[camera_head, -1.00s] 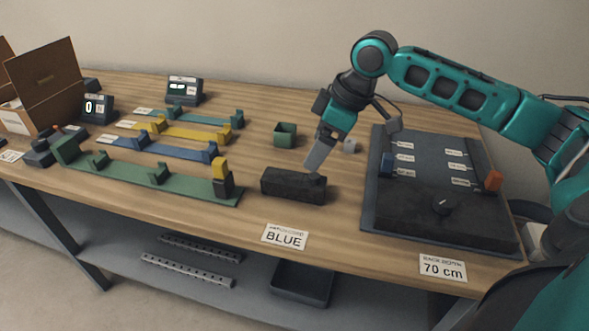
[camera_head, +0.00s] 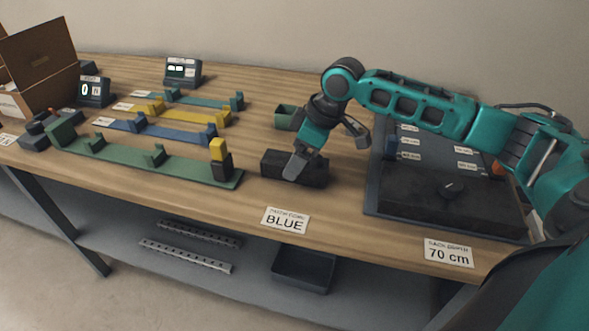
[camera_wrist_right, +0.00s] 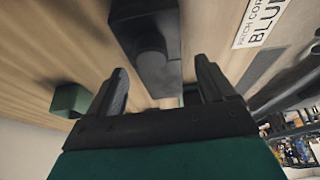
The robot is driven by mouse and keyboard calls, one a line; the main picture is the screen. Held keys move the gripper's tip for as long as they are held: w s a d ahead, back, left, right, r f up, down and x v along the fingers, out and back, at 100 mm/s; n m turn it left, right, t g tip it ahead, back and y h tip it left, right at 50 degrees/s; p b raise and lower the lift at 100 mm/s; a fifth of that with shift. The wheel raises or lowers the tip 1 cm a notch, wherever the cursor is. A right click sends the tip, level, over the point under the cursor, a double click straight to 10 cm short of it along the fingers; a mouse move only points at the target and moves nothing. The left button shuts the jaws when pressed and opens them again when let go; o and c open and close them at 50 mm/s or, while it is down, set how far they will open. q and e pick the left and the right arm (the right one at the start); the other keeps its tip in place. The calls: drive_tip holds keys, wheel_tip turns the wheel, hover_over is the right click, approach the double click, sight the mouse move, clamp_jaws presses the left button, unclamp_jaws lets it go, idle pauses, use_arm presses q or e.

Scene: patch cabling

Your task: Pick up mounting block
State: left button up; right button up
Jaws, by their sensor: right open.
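A long black block (camera_head: 316,170), which I take for the mounting block, lies on the table just behind the BLUE card. My right gripper (camera_head: 296,172) is at this block in the head view, and its fingers hide part of the block's middle. In the right wrist view the two fingers (camera_wrist_right: 163,82) are spread apart. The black block (camera_wrist_right: 142,22) lies beyond them, with a rounded dark part facing the gap. Nothing is visibly clamped; I cannot tell whether a finger touches the block. My left gripper is out of view.
A small green open box (camera_head: 285,117) stands behind the block. A dark board with a knob (camera_head: 450,187) lies to the right. Green, blue, yellow and teal cable holders (camera_head: 160,160) fill the left. The BLUE card (camera_head: 285,220) lies at the front edge.

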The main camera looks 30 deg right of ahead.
drive_tip(key=x, duration=0.2)
drive_tip(key=shift+w+a+f, duration=0.1)
drive_tip(key=shift+f, duration=0.1)
drive_tip(key=c, duration=1.1)
drive_tip(key=shift+c, duration=0.4)
drive_tip(key=shift+r, duration=0.2)
